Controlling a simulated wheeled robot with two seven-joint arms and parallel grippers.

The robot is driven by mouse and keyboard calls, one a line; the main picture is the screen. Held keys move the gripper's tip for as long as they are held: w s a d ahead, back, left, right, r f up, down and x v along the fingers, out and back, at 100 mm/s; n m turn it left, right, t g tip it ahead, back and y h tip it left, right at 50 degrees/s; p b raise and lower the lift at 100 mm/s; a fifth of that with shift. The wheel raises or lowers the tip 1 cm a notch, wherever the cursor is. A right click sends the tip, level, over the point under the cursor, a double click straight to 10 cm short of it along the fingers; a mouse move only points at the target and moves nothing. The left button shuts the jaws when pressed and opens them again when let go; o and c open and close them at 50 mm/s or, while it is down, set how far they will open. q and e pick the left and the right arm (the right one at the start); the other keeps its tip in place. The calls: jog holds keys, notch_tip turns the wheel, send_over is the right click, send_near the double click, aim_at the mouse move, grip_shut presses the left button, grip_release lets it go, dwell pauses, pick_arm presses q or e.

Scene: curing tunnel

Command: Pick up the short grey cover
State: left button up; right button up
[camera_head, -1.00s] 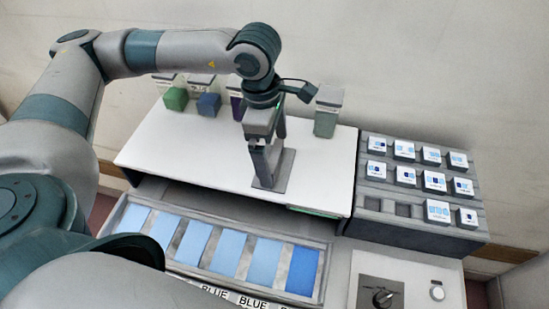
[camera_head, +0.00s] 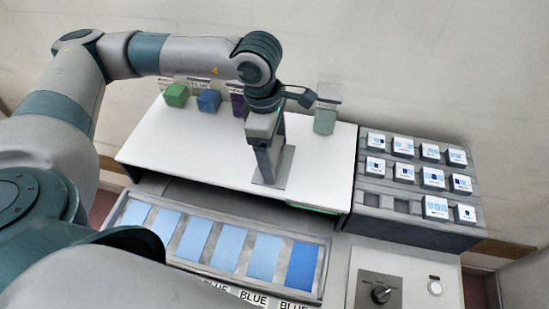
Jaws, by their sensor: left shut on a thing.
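The short grey cover (camera_head: 285,166) is a narrow flat grey piece on the white tabletop, near the middle of the head view. My left gripper (camera_head: 268,170) points down over it and is shut on it. The gripper and wrist hide the cover's left and middle parts, so the grasp itself is not clearly visible. I cannot see a gap between the cover and the tabletop. My right gripper is not in view.
Green (camera_head: 177,95), blue (camera_head: 209,100) and purple (camera_head: 238,105) blocks and a grey-green container (camera_head: 325,117) stand at the back. A rack (camera_head: 420,222) of white tiles is right. A tray (camera_head: 322,262) of blue strips and a knob panel (camera_head: 402,296) are in front.

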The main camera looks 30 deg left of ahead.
aim_at(277, 151)
pick_arm(q)
jog(key=shift+r, duration=0.15)
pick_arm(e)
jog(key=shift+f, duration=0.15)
pick_arm(q)
jog(key=shift+r+b, duration=0.5)
notch_tip(277, 151, up, 2)
jog(key=shift+w+r+b, duration=0.1)
jog(key=shift+r+b, duration=0.1)
jog(key=shift+b, duration=0.5)
jog(key=s+d+r+b, duration=0.3)
jog(key=d+r, duration=0.4)
jog(key=d, duration=0.4)
jog(key=shift+s+r+b, duration=0.15)
jog(key=shift+s+b, duration=0.1)
jog(key=shift+b, duration=0.25)
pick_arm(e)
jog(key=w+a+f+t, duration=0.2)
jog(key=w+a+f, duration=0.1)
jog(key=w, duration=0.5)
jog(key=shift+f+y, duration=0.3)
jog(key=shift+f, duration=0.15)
pick_arm(q)
jog(key=shift+d, duration=0.1)
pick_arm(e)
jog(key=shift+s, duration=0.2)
